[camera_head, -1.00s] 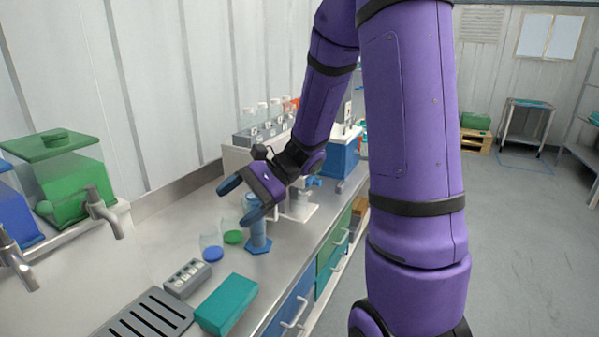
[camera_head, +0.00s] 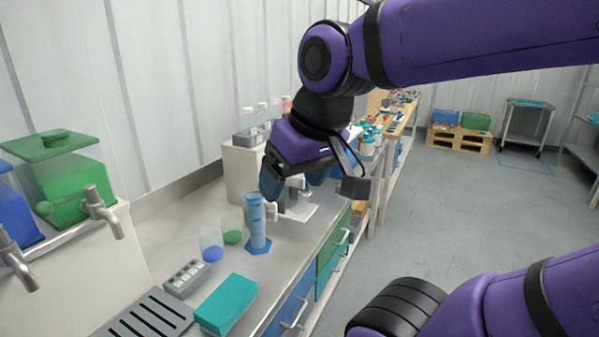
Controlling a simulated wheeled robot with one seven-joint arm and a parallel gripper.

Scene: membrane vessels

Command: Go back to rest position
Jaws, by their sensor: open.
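My gripper (camera_head: 292,196) hangs from my purple arm over the back part of the steel bench, in front of the white device with several clear bottles on top. Its fingers point down and are open, with nothing seen between them. A blue graduated cylinder (camera_head: 256,222) stands upright on the bench, in front of and left of the gripper, apart from it as far as I can tell. Two clear vessels stand beside the cylinder, one with a blue base (camera_head: 212,246) and one with a green base (camera_head: 232,232).
A teal box (camera_head: 226,305), a grey block with small slots (camera_head: 187,278) and a drain grate (camera_head: 147,320) lie on the near bench. Green (camera_head: 65,178) and blue tanks with taps stand left. A cluttered wooden table (camera_head: 398,120) is behind.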

